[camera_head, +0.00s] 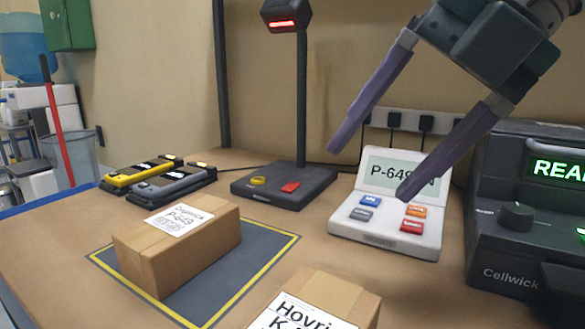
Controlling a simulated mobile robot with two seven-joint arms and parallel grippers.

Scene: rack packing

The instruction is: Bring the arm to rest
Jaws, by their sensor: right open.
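My right gripper (368,172) comes in from the top right. Its two purple-grey fingers are spread wide apart and nothing is between them. It hangs in front of the white keypad terminal (380,246), and one fingertip covers part of the terminal's screen. I cannot tell how far the fingertips are from the terminal. My left gripper does not show.
A labelled cardboard box (170,262) lies on a yellow-edged dark mat (245,275). Another box (340,293) is at the front edge. A scanner stand (300,110), yellow and grey tools (150,175) and a dark machine (520,250) stand around the bench.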

